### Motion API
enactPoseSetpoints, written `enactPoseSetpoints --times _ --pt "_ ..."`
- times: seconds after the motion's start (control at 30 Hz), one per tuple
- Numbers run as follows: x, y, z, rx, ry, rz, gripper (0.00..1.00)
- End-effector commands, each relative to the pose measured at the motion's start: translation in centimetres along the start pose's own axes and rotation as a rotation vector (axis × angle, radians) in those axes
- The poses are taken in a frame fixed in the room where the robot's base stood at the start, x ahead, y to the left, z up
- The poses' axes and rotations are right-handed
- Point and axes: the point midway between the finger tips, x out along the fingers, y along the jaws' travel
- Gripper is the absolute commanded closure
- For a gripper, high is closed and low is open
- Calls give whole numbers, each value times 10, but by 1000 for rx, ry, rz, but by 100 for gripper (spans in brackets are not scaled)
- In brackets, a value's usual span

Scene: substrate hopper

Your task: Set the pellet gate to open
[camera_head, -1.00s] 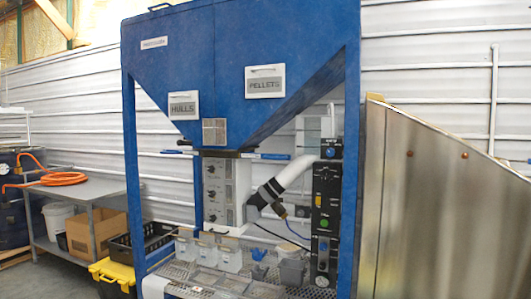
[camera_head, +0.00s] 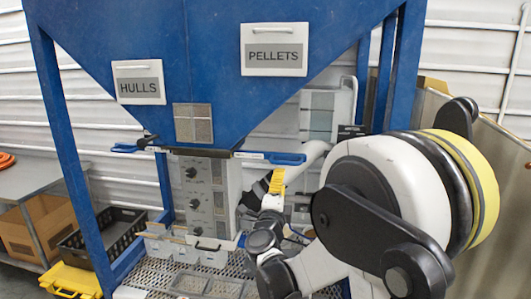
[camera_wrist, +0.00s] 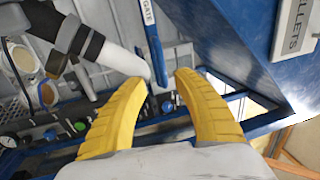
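The pellet gate handle (camera_head: 287,158) is a blue bar sticking out to the right under the blue hopper, on the PELLETS side. In the wrist view the blue handle (camera_wrist: 151,38), with "GATE" lettering, runs down from the top edge. Its end lies in the picture between the tips of my gripper (camera_wrist: 161,80). The two yellow fingers are spread apart with nothing clamped. I cannot tell whether the handle is at fingertip depth. In the head view my gripper (camera_head: 277,181) is just below the handle, its fingers partly hidden by my arm.
The HULLS side has another blue handle (camera_head: 125,148) at the left. A grey control box (camera_head: 208,197) with black knobs stands below the hopper. The white pipe (camera_wrist: 110,55) is close left of my fingers. Blue frame posts (camera_head: 64,150) flank the space.

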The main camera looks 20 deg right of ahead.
Motion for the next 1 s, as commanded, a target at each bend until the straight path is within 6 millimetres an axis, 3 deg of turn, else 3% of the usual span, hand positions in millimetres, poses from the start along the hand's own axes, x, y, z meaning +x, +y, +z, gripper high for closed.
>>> enactPoseSetpoints --times 0.5,0.67,0.93,1.0 --pt "90 0 1 -4 -2 0 64" --pt "100 0 1 -3 -3 -1 64" --pt "102 0 1 -3 -3 0 64" --pt "102 0 1 -3 -4 0 84"
